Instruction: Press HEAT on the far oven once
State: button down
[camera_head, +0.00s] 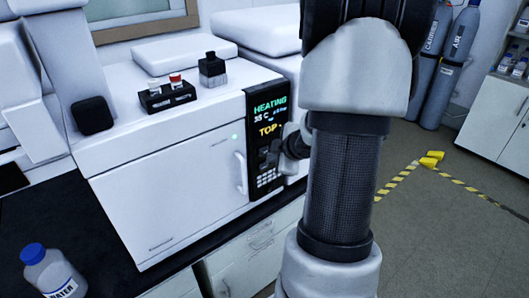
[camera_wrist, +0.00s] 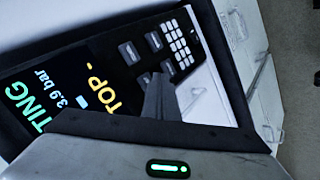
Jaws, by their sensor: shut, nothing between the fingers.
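A white oven (camera_head: 165,185) stands on the dark bench, its door handle at the right. Its black control panel (camera_head: 262,118) reads HEATING, 35 C and TOP; a green light glows on the door. In the wrist view the tilted panel (camera_wrist: 85,72) shows "TING", 3.9 bar, TOP, several dark buttons (camera_wrist: 130,52) and a pale keypad (camera_wrist: 178,45). My gripper (camera_head: 284,148) is shut and empty at the panel. Its fingertips (camera_wrist: 158,82) are over the lower buttons and partly hide them. I cannot tell whether they touch, and the HEAT label is not readable.
A black vial holder (camera_head: 168,97) and a dark bottle (camera_head: 212,70) stand on the oven top. A water bottle (camera_head: 50,272) is at the front left. Gas cylinders (camera_head: 455,60) and a yellow-black floor strip (camera_head: 405,178) are at the right, with open floor around.

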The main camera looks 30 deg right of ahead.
jog(key=shift+s+d, duration=0.15)
jog(key=shift+s, duration=1.1)
jog(key=shift+s+d, duration=0.1)
jog(key=shift+s, duration=1.15)
